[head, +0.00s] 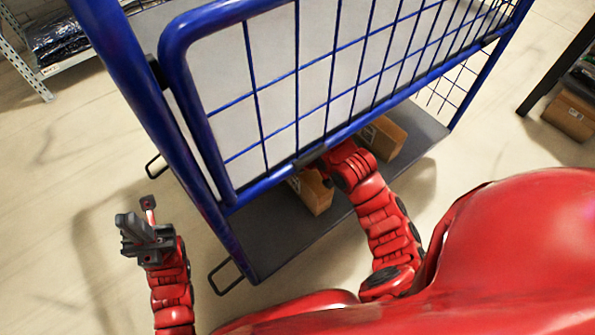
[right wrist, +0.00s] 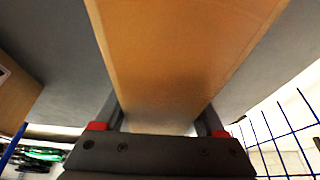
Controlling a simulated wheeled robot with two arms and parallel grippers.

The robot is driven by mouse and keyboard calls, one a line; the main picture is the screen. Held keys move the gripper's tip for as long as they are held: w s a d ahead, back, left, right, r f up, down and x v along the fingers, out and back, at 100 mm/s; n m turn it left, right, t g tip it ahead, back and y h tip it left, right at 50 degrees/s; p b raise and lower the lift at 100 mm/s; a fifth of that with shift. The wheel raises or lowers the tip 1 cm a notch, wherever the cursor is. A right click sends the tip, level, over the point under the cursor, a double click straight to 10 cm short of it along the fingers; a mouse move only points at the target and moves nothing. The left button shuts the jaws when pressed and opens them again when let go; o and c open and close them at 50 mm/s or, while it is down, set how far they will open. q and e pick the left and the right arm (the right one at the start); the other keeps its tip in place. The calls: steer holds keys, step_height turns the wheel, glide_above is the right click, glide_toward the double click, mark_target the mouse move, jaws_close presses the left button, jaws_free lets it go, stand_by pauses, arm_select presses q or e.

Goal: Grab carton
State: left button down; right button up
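A brown carton (head: 312,190) rests on the grey deck of the blue cage trolley. A second brown carton (head: 383,137) is farther right on the same deck. My right arm reaches in under the mesh panel, and its gripper is mostly hidden by the lower rail in the head view. In the right wrist view, a carton (right wrist: 180,55) lies between the two fingers of my right gripper (right wrist: 160,116), with no clear gap at either side. My left gripper (head: 137,212) is empty, its fingers apart, left of the trolley.
The trolley's blue frame (head: 205,165) and mesh stand close around my right arm. The grey deck (head: 275,240) is bare at its near end. A shelf with dark packages (head: 58,38) is at the upper left. Another box (head: 570,115) is at the right. The left floor is open.

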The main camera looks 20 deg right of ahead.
jaws_close()
stand_by(0.3)
